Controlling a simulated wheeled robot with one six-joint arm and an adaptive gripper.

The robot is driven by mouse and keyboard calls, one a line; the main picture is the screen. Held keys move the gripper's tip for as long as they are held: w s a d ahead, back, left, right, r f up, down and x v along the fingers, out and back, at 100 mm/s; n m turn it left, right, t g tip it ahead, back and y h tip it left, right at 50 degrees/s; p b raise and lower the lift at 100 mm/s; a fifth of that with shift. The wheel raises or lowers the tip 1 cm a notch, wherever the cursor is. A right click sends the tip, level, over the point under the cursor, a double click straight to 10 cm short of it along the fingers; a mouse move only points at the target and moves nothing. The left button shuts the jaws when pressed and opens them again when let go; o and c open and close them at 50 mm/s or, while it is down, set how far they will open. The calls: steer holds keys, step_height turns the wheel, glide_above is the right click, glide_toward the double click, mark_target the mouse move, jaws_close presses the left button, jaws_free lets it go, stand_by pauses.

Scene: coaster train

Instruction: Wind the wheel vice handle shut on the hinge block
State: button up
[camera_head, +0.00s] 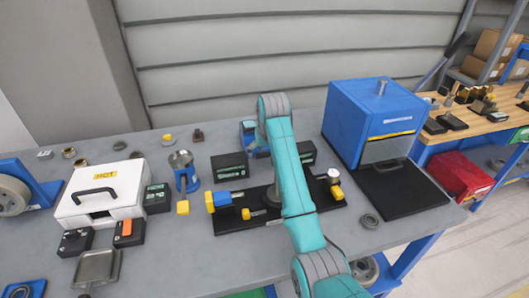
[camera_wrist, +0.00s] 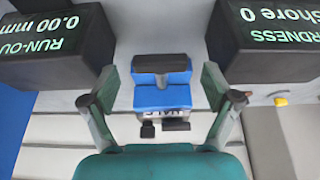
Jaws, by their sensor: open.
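A small blue fixture with a dark grey block across its top (camera_wrist: 160,64) stands between two readout boxes in the wrist view. It looks like the wheel vice; its lettered front carries two small dark knobs (camera_wrist: 162,128). I cannot tell which part is the handle, or whether the dark block is the hinge block. In the head view a blue fixture (camera_head: 249,132) shows behind my arm, partly hidden. My gripper (camera_wrist: 160,82) is open, one finger on each side of the blue fixture, with visible gaps. My arm hides most of the gripper in the head view.
Black readout boxes, run-out (camera_wrist: 55,45) and hardness (camera_wrist: 268,35), flank the fixture closely. A black base plate with blue and yellow parts (camera_head: 228,222) lies in front. Bare bench shows front left of centre.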

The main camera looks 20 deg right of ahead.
steer(key=shift+w+f, duration=0.15)
steer(key=shift+f, duration=0.3)
steer(key=c, duration=1.1)
steer(key=shift+d+y, duration=0.15)
steer(key=shift+y, duration=0.15)
steer(key=shift+c, duration=0.2)
steer(key=shift+y, duration=0.4)
steer(key=o, duration=1.1)
steer(key=shift+o, duration=0.2)
